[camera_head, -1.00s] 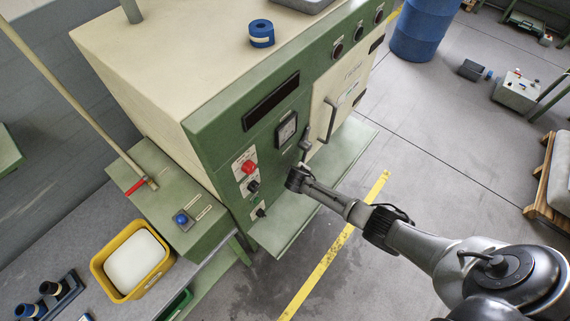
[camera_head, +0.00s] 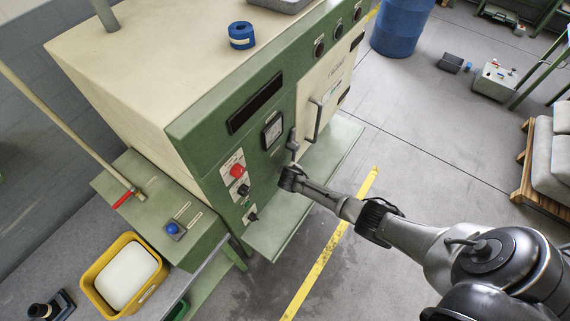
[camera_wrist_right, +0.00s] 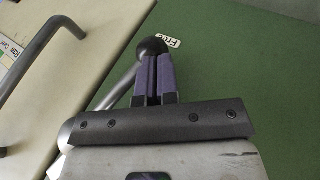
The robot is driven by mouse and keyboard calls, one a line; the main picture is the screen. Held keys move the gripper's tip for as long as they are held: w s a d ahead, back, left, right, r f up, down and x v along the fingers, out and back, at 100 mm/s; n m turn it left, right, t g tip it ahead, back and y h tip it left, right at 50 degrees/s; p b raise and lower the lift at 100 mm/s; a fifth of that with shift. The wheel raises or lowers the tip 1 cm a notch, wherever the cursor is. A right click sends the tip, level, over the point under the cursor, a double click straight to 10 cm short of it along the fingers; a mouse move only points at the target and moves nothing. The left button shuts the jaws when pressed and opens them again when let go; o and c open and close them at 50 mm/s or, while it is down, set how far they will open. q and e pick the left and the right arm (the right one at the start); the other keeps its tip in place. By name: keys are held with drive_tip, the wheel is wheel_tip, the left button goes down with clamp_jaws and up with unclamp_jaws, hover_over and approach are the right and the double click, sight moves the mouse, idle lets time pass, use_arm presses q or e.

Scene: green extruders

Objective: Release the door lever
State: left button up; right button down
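The door lever is a grey rod with a black ball knob (camera_wrist_right: 152,45), seen close up in the right wrist view. Its rod (camera_wrist_right: 122,86) runs down-left from the knob towards a round hub, partly hidden behind my gripper. In the head view the lever (camera_head: 293,143) is small, on the green front panel beside the cream door (camera_head: 321,103). My right gripper (camera_wrist_right: 154,60) has its purple-padded fingers close together, with a narrow dark gap, apparently on the rod just by the knob. The exact contact is hidden. My left gripper is not in view.
The door's bar handle (camera_head: 317,120) is close to the lever. A red button (camera_head: 237,171) and black knobs are on the panel's left. A green ledge (camera_head: 340,140) juts out below. A yellow bin (camera_head: 92,272) stands at lower left.

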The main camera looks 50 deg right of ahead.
drive_tip(key=shift+s+d+f, duration=0.2)
drive_tip(key=shift+s+f, duration=0.05)
drive_tip(key=a+f+p+v, duration=0.1)
drive_tip(key=p+v, duration=0.3)
drive_tip(key=v, duration=1)
drive_tip(key=shift+a+f+p, duration=0.25)
drive_tip(key=shift+a+p, duration=0.15)
drive_tip(key=shift+a, duration=0.45)
